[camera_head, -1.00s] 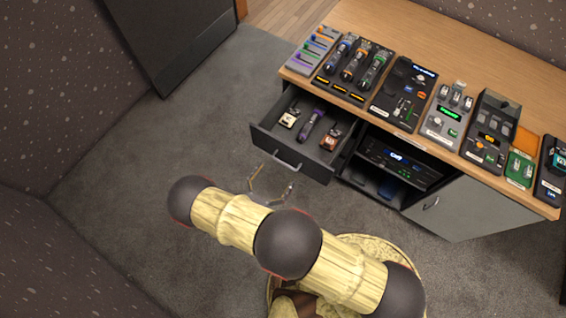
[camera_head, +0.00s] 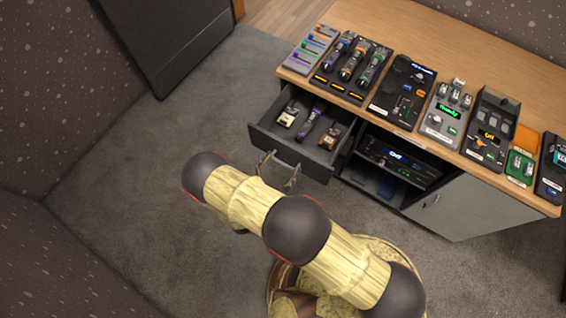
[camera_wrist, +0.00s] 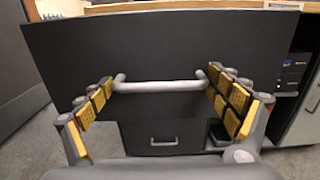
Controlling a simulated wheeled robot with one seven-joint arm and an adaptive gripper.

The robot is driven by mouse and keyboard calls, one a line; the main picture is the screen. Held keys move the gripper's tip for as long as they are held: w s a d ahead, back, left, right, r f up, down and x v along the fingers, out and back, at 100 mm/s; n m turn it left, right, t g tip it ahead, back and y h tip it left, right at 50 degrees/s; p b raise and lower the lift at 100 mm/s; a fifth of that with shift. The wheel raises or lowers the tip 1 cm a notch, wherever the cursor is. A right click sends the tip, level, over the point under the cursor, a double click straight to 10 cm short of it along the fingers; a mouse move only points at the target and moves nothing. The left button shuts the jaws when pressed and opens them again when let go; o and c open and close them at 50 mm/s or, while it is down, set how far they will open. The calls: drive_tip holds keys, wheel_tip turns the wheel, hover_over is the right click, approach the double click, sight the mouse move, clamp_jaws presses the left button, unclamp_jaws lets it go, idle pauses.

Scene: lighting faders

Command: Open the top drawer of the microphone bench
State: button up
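The top drawer (camera_head: 262,137) of the microphone bench (camera_head: 455,208) stands pulled out, with microphones and small devices inside. Its dark front (camera_wrist: 160,45) fills much of the wrist view, with a grey bar handle (camera_wrist: 160,86) in the middle. My gripper (camera_head: 278,170) is at the drawer front by the handle. In the wrist view my gripper (camera_wrist: 160,82) is open, its yellow-padded fingers spread beside the two ends of the handle. Nothing is held between them. Whether a finger touches the handle I cannot tell.
A lower closed drawer with its own handle (camera_wrist: 163,142) is below. An open shelf with a black rack unit (camera_head: 395,157) and a grey cupboard door (camera_head: 475,210) are to the right. Carpet (camera_head: 140,200) is free to the left.

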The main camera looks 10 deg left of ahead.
drive_tip(key=shift+d, duration=0.1)
drive_tip(key=c, duration=1)
drive_tip(key=shift+s, duration=0.1)
drive_tip(key=v, duration=0.4)
drive_tip(key=shift+s, duration=0.3)
drive_tip(key=o, duration=1.4)
wheel_tip(320, 180, up, 10)
